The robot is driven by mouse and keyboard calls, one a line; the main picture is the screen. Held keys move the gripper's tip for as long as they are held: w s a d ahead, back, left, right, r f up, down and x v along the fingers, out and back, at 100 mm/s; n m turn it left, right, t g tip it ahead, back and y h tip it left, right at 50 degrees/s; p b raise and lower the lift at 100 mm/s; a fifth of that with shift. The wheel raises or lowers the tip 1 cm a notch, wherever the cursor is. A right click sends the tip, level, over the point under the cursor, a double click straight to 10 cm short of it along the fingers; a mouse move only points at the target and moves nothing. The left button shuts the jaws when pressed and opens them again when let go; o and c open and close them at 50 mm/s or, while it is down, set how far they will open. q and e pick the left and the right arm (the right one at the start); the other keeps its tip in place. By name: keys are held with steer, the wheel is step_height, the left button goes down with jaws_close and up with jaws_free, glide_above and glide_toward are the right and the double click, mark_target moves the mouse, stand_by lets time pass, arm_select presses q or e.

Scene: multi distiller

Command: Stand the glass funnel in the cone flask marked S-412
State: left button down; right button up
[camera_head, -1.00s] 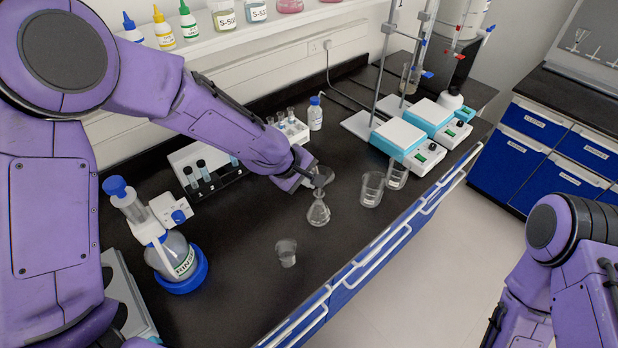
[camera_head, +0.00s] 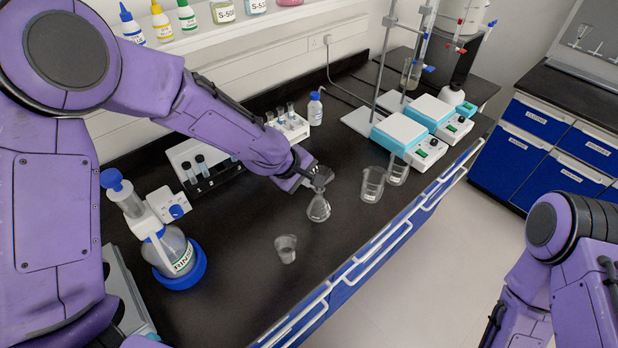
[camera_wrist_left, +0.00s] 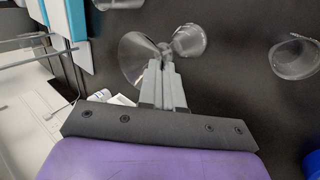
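The clear glass funnel (camera_head: 323,175) is at the fingertips of my left gripper (camera_head: 313,177). The clear cone flask (camera_head: 319,209) stands upright on the black bench just below it. In the left wrist view the two fingers (camera_wrist_left: 161,72) are close together, shut at the narrow part of the funnel (camera_wrist_left: 137,58). The flask (camera_wrist_left: 189,41) shows beside it there, and the funnel's narrow end meets or overlaps the flask neck. I cannot tell whether the stem is inside the neck. No marking on the flask is legible. My right gripper is not visible.
A small beaker (camera_head: 286,249) stands in front of the flask. Two beakers (camera_head: 372,185) (camera_head: 398,171) stand to the right, before the white-and-blue hotplates (camera_head: 398,136). A tube rack (camera_head: 289,127) and a rinse bottle (camera_head: 172,253) stand to the left. The bench's front edge is close.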

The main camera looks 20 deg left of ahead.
arm_select(q)
steer(key=shift+f+b, duration=0.3)
steer(key=shift+f, duration=0.2)
steer(key=c, duration=1.2)
jaws_free()
steer(key=shift+c, duration=0.2)
steer(key=shift+r, duration=0.1)
steer(key=v, duration=1)
steer(key=shift+r, duration=0.15)
steer(key=shift+a, duration=0.1)
steer(key=shift+s, duration=0.1)
